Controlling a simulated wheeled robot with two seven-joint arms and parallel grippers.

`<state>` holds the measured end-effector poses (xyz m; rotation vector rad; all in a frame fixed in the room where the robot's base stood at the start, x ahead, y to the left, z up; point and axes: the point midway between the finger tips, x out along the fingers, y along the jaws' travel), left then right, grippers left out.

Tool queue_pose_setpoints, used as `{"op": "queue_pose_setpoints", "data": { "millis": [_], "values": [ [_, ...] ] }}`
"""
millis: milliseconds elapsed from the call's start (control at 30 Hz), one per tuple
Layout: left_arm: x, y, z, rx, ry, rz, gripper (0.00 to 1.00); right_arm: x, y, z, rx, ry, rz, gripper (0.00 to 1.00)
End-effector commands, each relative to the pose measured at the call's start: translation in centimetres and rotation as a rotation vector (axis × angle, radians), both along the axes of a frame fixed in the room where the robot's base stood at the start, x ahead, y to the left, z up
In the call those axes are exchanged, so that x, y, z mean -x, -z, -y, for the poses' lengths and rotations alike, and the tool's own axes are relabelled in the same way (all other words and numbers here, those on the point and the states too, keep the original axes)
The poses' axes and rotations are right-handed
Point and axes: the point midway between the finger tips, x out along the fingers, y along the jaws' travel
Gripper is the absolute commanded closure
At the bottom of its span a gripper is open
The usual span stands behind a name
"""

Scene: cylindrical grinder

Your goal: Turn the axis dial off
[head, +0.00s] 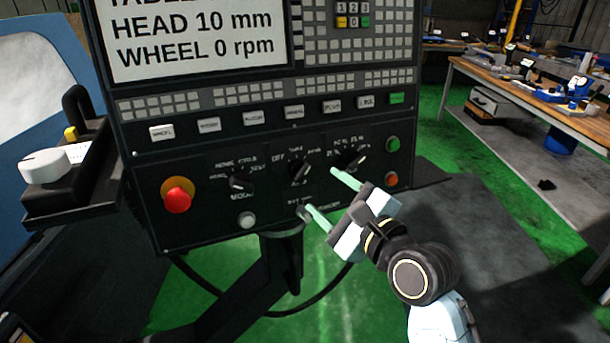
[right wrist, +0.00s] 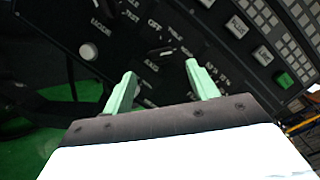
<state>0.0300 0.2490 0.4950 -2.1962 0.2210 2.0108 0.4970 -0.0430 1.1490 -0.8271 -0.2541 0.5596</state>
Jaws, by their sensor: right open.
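The axis dial (head: 299,171) is a black rotary knob with a light pointer mark. It is the middle of three knobs on the lower control panel, with small position labels around it. It also shows dimly in the right wrist view (right wrist: 157,52), ahead of the fingers. My right gripper (head: 320,189) is open and empty, its two pale green fingers (right wrist: 160,72) spread apart, to the lower right of the axis dial in the head view. The fingers look apart from the knob. The dial's exact setting is too small to read. My left gripper is not in view.
The mode knob (head: 241,182) and a red emergency button (head: 177,196) are left of the axis dial. Another knob (head: 352,158) sits at its right, near green (head: 393,144) and orange (head: 391,180) buttons. A white button (head: 246,220) is below. A workbench (head: 520,100) stands far right.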

Motion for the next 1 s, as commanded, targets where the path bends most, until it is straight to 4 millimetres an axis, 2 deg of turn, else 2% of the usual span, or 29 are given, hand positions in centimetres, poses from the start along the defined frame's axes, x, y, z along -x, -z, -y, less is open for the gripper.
{"op": "queue_pose_setpoints", "data": {
  "millis": [33, 200, 400, 833, 867, 1000],
  "values": [
    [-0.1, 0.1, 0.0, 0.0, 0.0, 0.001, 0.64, -1.0, -0.1, -0.7, -0.001, 0.001, 0.002, 0.41],
    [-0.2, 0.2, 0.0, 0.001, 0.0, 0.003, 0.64, -3.7, 0.0, -2.5, 0.0, 0.001, 0.001, 0.41],
    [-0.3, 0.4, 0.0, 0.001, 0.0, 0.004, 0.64, -5.8, 0.0, -3.9, 0.0, 0.001, -0.001, 0.41],
    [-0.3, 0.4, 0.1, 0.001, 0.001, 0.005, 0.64, -6.6, 0.0, -4.4, 0.0, 0.002, 0.001, 0.41],
    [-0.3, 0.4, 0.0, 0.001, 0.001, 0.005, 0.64, -6.6, 0.0, -4.4, 0.0, 0.002, 0.001, 0.43],
    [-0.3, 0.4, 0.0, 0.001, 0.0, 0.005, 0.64, -6.5, 0.0, -4.4, 0.001, 0.001, 0.001, 0.61]
  ]
}}
